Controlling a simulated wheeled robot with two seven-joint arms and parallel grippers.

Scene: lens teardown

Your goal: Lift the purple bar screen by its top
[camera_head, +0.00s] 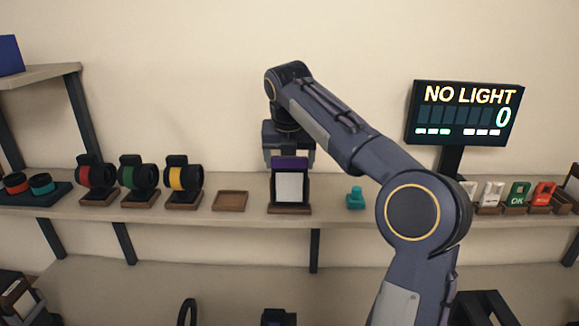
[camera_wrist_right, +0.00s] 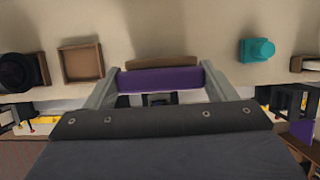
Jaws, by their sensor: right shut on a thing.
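The purple bar screen (camera_head: 290,187) is a pale panel in a dark frame with a purple bar (camera_head: 289,163) along its top. It is upright at its brown wooden base (camera_head: 289,209) on the shelf; I cannot tell whether it touches the base. My right gripper (camera_head: 289,155) is above it and shut on the purple bar. In the right wrist view the purple bar (camera_wrist_right: 159,80) spans between the two grey fingers, and the wooden base (camera_wrist_right: 161,62) shows just beyond it. The screen's lower part is hidden there. My left gripper is not in view.
An empty wooden tray (camera_head: 230,201) is left of the screen and a teal knob-like piece (camera_head: 355,198) is right. Lenses with red, green and yellow rings (camera_head: 186,178) stand farther left. A "NO LIGHT" display (camera_head: 465,112) and small cards (camera_head: 517,193) are at right.

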